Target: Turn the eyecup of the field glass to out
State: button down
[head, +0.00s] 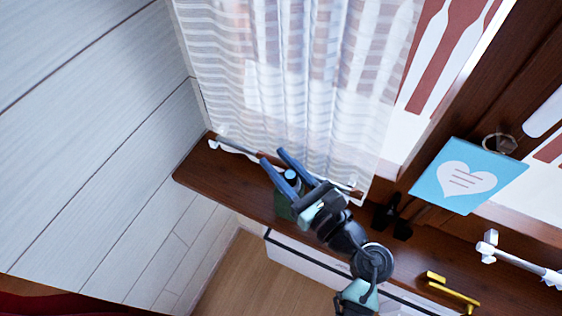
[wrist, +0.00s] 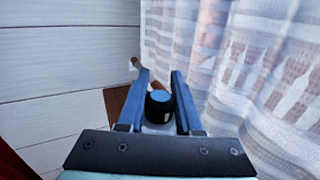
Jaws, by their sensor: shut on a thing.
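The field glass (head: 284,209) shows in the head view as a dark green body on the brown wooden sill, partly hidden by my gripper. Its eyecup (head: 291,175) is a short dark cylinder with a blue top. In the wrist view the eyecup (wrist: 160,97) stands between my two blue fingers. My gripper (head: 272,156) is shut on the eyecup, with its fingertips reaching past it; it also shows in the wrist view (wrist: 160,73). The eyecup's turn position and any marks on it cannot be made out.
A white sheer curtain (head: 290,80) hangs just behind. A thin rod (head: 235,147) lies along the sill past my fingertips. To the right are small black objects (head: 390,218), a blue heart card (head: 467,177), a ring (head: 499,143) and a white-ended rod (head: 515,261). A white plank wall (head: 90,130) is left.

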dwell(0.3)
jog(key=c, duration=0.6)
grip_release()
jog(key=b+v, duration=0.1)
jog(key=v, duration=1.2)
